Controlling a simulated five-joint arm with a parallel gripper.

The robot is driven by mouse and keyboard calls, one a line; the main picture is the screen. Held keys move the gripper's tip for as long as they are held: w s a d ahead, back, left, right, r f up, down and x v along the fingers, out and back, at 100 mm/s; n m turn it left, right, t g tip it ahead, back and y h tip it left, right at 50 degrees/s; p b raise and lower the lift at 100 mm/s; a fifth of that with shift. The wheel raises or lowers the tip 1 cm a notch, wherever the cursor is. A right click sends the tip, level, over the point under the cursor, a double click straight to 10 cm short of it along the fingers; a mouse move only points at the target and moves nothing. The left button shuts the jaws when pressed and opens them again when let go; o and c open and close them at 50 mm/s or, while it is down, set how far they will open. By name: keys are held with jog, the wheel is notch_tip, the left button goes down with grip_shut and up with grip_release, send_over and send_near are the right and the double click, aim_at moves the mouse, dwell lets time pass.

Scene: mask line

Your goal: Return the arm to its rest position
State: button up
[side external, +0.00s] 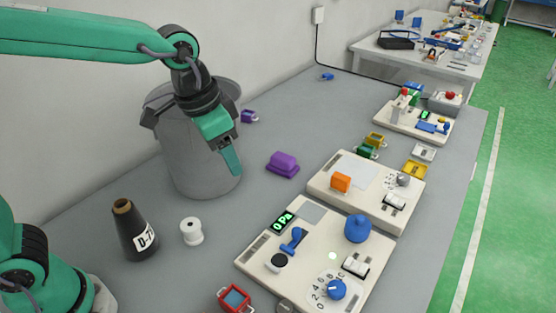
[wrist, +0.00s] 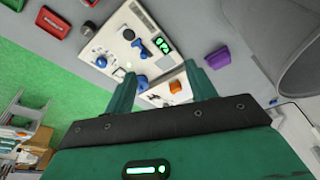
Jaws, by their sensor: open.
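My gripper (side external: 231,158) hangs from the green arm at the upper left of the side view, in front of the grey bin and well above the grey table. In the wrist view my gripper (wrist: 162,92) shows its two green fingers spread apart with nothing between them. Beyond the fingers lie the white control panel (wrist: 112,38) and a second white panel with an orange block (wrist: 175,87). In the side view the orange block (side external: 341,182) stands on the middle panel.
A large grey bin (side external: 190,165) stands right beside my gripper. A black cone (side external: 130,225), a white spool (side external: 191,231) and a purple block (side external: 283,164) are on the table (side external: 255,205). The near panel (side external: 330,240) carries a blue knob and a lit display.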

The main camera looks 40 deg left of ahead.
jog(key=s+a+n+t+y, duration=0.1)
jog(key=s+a+n, duration=0.3)
jog(key=s+a, duration=0.8)
jog(key=shift+a+f+n+t, duration=0.15)
jog(key=shift+a+n+t, duration=0.25)
jog(key=shift+a+t, duration=0.4)
